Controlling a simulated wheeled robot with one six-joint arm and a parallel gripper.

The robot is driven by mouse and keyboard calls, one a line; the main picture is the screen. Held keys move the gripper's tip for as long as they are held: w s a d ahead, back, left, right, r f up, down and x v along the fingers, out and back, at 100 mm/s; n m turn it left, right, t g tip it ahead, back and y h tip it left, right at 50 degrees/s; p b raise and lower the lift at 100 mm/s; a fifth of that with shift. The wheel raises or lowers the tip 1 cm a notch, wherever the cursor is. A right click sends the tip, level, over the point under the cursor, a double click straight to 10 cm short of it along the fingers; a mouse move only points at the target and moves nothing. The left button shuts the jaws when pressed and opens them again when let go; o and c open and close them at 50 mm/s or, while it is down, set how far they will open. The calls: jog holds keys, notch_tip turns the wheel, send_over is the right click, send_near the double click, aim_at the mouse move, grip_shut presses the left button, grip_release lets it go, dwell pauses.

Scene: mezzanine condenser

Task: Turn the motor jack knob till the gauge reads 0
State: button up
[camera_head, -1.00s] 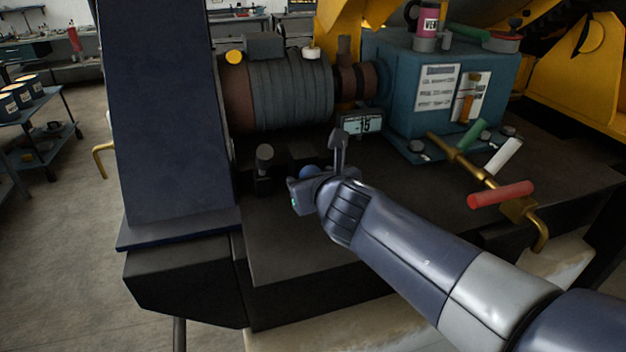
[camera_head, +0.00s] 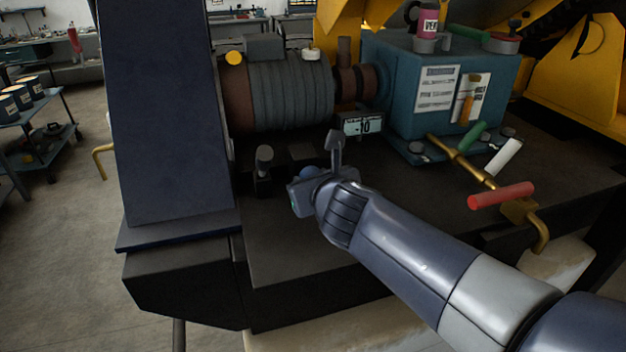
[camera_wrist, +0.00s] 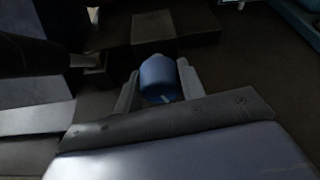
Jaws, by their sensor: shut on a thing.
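The motor jack knob is blue and shows between my fingers in the wrist view (camera_wrist: 158,78), with a small pale mark on it. In the head view only a bit of the knob (camera_head: 309,174) shows behind my gripper (camera_head: 318,178). My gripper is shut on the knob, with one finger on each side of it in the wrist view (camera_wrist: 159,88). The gauge (camera_head: 362,125) is a small display on the black base right of the motor, and it reads -10. The ribbed grey motor (camera_head: 290,92) lies behind the knob.
A dark upright column (camera_head: 165,120) stands left of my gripper. A black post (camera_head: 264,172) stands close by on the base. A teal gearbox (camera_head: 400,75) and brass piping with a red handle (camera_head: 500,195) lie to the right. The base front is clear.

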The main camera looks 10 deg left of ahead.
jog(key=n+t+h+b, duration=0.1)
jog(key=n, duration=0.2)
jog(key=shift+s+a+f+h, duration=0.1)
jog(key=shift+h, duration=0.3)
jog(key=n+t+h+b, duration=0.1)
jog(key=n+t, duration=0.1)
jog(key=n, duration=0.1)
jog(key=shift+n, duration=0.3)
jog(key=shift+h, duration=0.3)
jog(key=o, duration=1)
jog(key=shift+s, duration=0.1)
jog(key=v, duration=1)
jog(key=shift+s, duration=0.3)
